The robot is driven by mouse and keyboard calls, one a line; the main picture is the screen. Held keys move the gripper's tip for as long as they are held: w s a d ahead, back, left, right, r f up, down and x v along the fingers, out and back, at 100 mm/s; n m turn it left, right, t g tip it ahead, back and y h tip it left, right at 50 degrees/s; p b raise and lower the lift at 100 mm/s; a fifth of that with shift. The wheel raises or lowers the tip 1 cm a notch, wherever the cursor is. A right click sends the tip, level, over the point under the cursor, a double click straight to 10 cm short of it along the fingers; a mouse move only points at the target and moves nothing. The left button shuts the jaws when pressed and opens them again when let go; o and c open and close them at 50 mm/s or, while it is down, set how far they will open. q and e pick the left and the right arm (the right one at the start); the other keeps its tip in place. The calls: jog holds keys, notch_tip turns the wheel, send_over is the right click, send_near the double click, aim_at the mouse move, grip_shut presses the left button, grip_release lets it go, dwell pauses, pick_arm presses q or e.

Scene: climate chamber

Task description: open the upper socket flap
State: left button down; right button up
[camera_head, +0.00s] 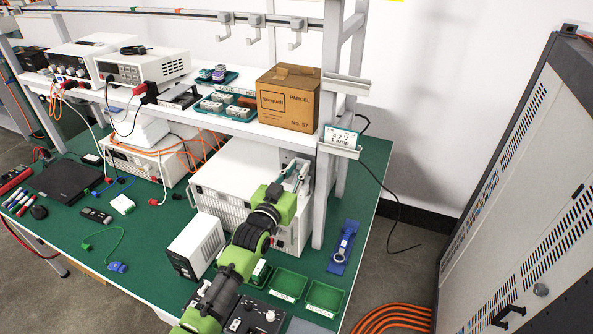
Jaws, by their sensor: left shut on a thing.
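My left arm reaches up from the bottom of the head view. Its gripper (288,178) is at the socket panel (304,164) beside the grey shelf post, above the right end of the white instrument case. The gripper is shut on the upper socket flap, at the top of this panel. The fingers and wrist cover most of the flap, and it is too small to tell how far it is tilted. The lower part of the panel is largely hidden behind my gripper. My right gripper is not in view.
The grey shelf post (324,200) stands close right of my gripper. The shelf above holds a cardboard parcel (287,98). Green trays (324,298) and a blue tool (343,247) lie on the green bench. A large grey cabinet (530,190) stands at right.

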aim_at(298, 170)
pick_arm(q)
jog(key=shift+r+g+p, duration=0.45)
jog(key=shift+r+g, duration=0.05)
jog(key=shift+g, duration=0.1)
jog(key=shift+w+r+g+y, duration=0.2)
jog(key=shift+r+g+y, duration=0.3)
jog(key=shift+g, duration=0.4)
jog(key=g, duration=0.1)
jog(key=r+g, duration=0.1)
jog(key=shift+w+d+r+g+y, duration=0.15)
jog(key=shift+w+d+g+y, duration=0.05)
jog(key=shift+w+g+y, duration=0.2)
jog(key=shift+r+g, duration=0.1)
jog(key=shift+g, duration=0.3)
jog(key=c, duration=1.9)
grip_release()
jog(key=shift+w, duration=0.1)
